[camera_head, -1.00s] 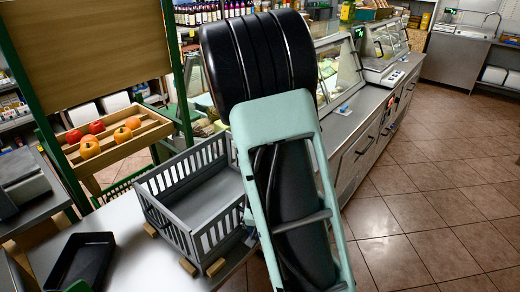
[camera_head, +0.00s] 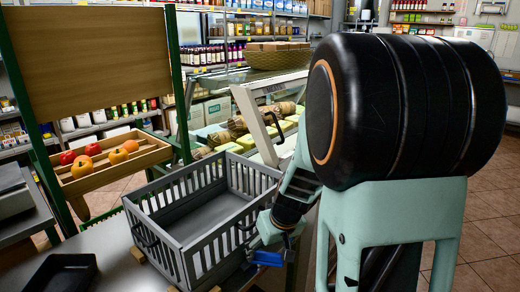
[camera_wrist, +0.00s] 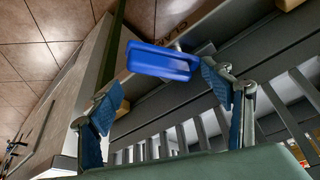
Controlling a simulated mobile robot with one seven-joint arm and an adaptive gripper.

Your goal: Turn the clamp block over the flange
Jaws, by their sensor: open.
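The clamp block, a bright blue rounded block (camera_wrist: 160,62), shows in the wrist view on a short metal pin, beside grey printed lettering. My gripper (camera_wrist: 162,92) is open, its two blue-padded fingers apart on either side of the view. The block appears between and beyond the fingertips; I cannot tell whether they touch it. In the head view my gripper (camera_head: 270,240) is beside the right front corner of a grey slatted crate (camera_head: 190,250), with a blue part below it. I cannot make out the flange for certain.
The empty crate stands on small wooden blocks on the counter (camera_head: 110,240). A black tray (camera_head: 65,272) lies at its left. A wooden rack (camera_head: 115,165) with red and orange fruit is behind. My arm hides much of the right side.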

